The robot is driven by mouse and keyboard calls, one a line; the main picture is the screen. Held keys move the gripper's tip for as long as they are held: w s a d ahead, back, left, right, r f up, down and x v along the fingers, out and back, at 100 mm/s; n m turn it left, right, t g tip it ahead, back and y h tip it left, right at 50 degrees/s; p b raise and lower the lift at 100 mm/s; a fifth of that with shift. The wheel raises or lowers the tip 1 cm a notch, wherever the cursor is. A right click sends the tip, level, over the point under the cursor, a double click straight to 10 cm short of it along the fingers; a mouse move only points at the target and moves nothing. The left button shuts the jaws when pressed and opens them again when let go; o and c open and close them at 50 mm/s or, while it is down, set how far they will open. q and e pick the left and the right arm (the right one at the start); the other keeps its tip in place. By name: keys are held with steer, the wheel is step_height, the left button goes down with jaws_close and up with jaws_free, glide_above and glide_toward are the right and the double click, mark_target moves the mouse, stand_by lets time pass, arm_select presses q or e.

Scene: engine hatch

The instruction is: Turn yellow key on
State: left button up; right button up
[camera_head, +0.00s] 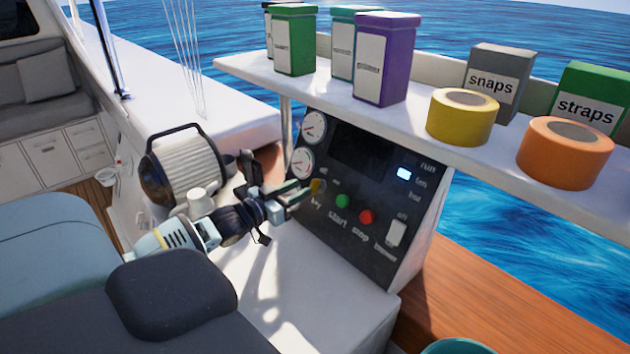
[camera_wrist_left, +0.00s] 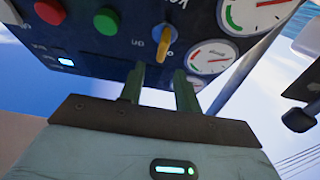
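The yellow key (camera_wrist_left: 166,42) sticks out of the dark control panel (camera_head: 372,205) in the left wrist view. In the head view the key (camera_head: 318,186) shows small, partly hidden by my left gripper (camera_head: 303,192). In the left wrist view the two fingers of my left gripper (camera_wrist_left: 159,80) are apart with an empty gap. Their tips are just short of the key, which lies roughly in line with the gap. I see no contact there. The small labels around the key are hard to read. My right gripper is in neither view.
A green button (camera_head: 342,201), a red button (camera_head: 366,217) and a white switch (camera_head: 396,233) sit right of the key. Two gauges (camera_head: 302,163) are above it. A shelf (camera_head: 400,125) with boxes and tape rolls overhangs the panel. A ribbed lamp-like unit (camera_head: 184,168) stands at left.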

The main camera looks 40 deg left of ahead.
mark_target(312, 182)
arm_select(q)
steer(key=shift+w+d+b, duration=0.15)
steer(key=shift+w, duration=1.5)
steer(key=shift+w+d+b, duration=0.15)
steer(key=shift+w, duration=1.45)
jaws_close()
